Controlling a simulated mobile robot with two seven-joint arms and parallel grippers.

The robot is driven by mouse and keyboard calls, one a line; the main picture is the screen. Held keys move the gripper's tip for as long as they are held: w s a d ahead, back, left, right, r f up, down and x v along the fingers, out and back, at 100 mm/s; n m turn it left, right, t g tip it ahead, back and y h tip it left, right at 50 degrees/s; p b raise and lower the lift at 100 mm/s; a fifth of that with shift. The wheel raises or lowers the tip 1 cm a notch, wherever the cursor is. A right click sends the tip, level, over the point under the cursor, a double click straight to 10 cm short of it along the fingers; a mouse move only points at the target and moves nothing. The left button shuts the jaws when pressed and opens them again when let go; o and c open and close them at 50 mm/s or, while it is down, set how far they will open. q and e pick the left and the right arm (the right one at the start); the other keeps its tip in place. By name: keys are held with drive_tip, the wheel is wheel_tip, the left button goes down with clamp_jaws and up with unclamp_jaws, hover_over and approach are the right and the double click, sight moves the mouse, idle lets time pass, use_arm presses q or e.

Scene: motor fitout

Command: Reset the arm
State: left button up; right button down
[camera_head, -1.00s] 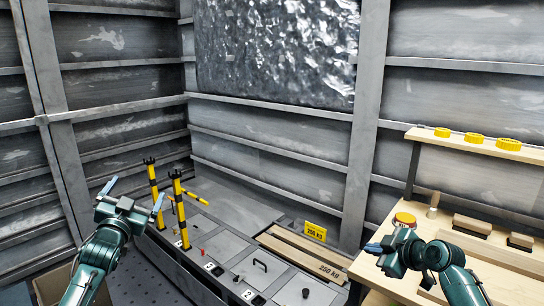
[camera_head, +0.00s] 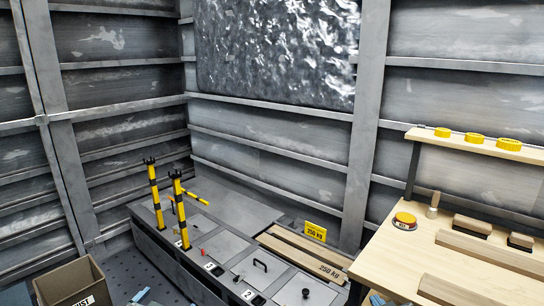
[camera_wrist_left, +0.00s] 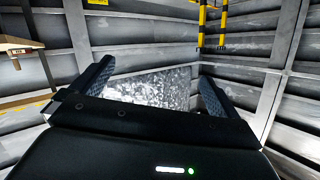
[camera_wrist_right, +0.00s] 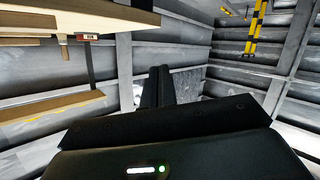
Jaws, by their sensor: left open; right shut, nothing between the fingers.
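My left gripper shows in the left wrist view (camera_wrist_left: 152,82) with its two fingers spread wide and nothing between them. In the head view only a small part of it (camera_head: 139,297) shows at the bottom edge. My right gripper shows in the right wrist view (camera_wrist_right: 160,72) with its fingers together and nothing held. In the head view just a bit of it (camera_head: 376,299) shows at the bottom edge, beside the wooden bench (camera_head: 398,262). Both arms are otherwise out of the head view.
A grey numbered cabinet (camera_head: 225,242) with black-and-yellow posts (camera_head: 180,210) stands in the middle. A cardboard box (camera_head: 65,285) is at lower left.

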use_arm(q)
drive_tip(key=s+d+f+g, duration=0.1)
drive_tip(key=s+d+f, duration=0.2)
drive_tip(key=s, duration=0.5)
drive_tip(key=s+d+f+g+h, duration=0.1)
drive_tip(key=s+d+f, duration=0.2)
drive_tip(key=s, duration=0.6)
drive_tip(key=s+d+f+g+h, duration=0.1)
drive_tip(key=s+d+f, duration=0.1)
drive_tip(key=s+d, duration=0.3)
drive_tip(key=s, duration=0.4)
drive_tip(key=shift+s+f+n+g, duration=0.15)
drive_tip(key=shift+f+n+g, duration=0.25)
use_arm(e)
drive_tip(key=s+a+f+g, duration=0.1)
drive_tip(key=s+a+f, duration=0.2)
drive_tip(key=s, duration=0.5)
drive_tip(key=s+a+f+g+y, duration=0.1)
drive_tip(key=s+a, duration=0.3)
drive_tip(key=s, duration=0.5)
drive_tip(key=s+a+f+g+y, duration=0.1)
drive_tip(key=s+a+f, duration=0.3)
drive_tip(key=s, duration=0.5)
drive_tip(key=shift+f+m+g, duration=0.35)
drive_tip(key=shift+m+g, duration=0.05)
drive_tip(key=shift+s, duration=0.15)
